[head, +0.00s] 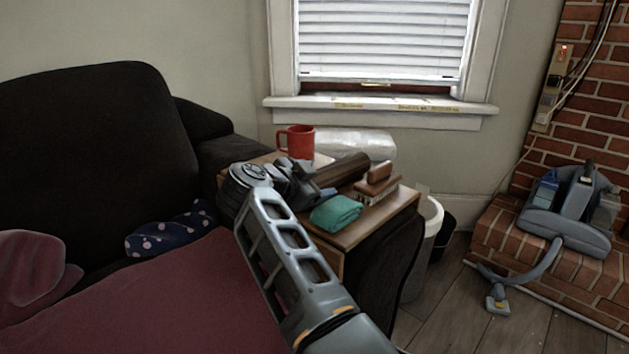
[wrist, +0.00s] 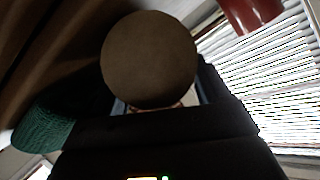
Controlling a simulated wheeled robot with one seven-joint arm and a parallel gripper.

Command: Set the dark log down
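The dark log (head: 345,170) is a dark brown cylinder over the small wooden side table (head: 372,224). In the wrist view its round, paler end (wrist: 150,58) faces the camera, with parts of my fingers at both sides. My gripper (head: 318,184) is shut on the near end of the log. The log lies about level, at or just above the tabletop; I cannot tell whether it touches. My gripper hides its near end in the head view.
A red mug (head: 296,141) stands behind the log. A wooden brush (head: 377,183) is right of it and a folded teal cloth (head: 336,213) in front. A dark sofa (head: 90,150) is at left. A grey-blue vacuum cleaner (head: 570,215) sits on the brick hearth (head: 505,235).

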